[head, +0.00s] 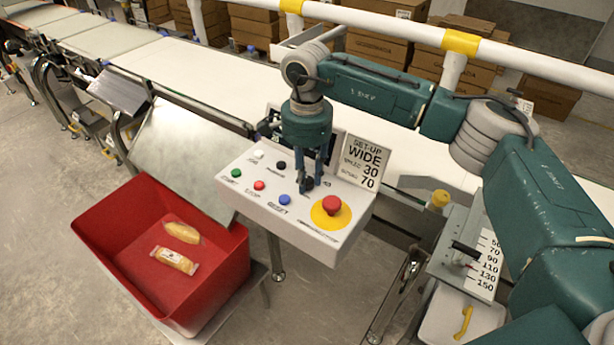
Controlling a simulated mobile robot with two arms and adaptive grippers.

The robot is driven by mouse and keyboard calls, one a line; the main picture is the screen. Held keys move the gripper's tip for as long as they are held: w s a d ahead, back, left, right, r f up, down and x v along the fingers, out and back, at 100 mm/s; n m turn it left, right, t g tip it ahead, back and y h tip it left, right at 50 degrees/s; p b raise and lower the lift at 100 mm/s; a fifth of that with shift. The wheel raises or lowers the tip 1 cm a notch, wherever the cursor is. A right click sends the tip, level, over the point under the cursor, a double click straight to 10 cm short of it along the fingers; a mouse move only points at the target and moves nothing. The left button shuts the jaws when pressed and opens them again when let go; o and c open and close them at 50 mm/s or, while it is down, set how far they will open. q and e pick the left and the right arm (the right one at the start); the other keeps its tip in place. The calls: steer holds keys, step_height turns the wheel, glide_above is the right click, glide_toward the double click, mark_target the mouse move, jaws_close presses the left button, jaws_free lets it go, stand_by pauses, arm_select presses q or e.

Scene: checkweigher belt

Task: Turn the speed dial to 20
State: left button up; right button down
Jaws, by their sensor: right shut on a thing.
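My right gripper (309,185) points straight down at the white control box (270,218) and is shut on a small dark knob, taken to be the speed dial, which it mostly hides. The dial's scale and its pointer cannot be read here. A set-up card (362,162) behind the box reads "SET-UP WIDE" with 30 and 70 on it. My left gripper is not in view.
A red emergency button (332,204) on a yellow disc sits just right of the gripper; a blue button (284,199) is close on the left. A red bin (165,255) with two wrapped items stands left. The white belt (215,75) runs behind.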

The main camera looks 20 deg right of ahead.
mark_target(307, 180)
steer(key=shift+r, duration=0.1)
steer(key=c, duration=1.4)
jaws_free()
step_height(307, 180, up, 12)
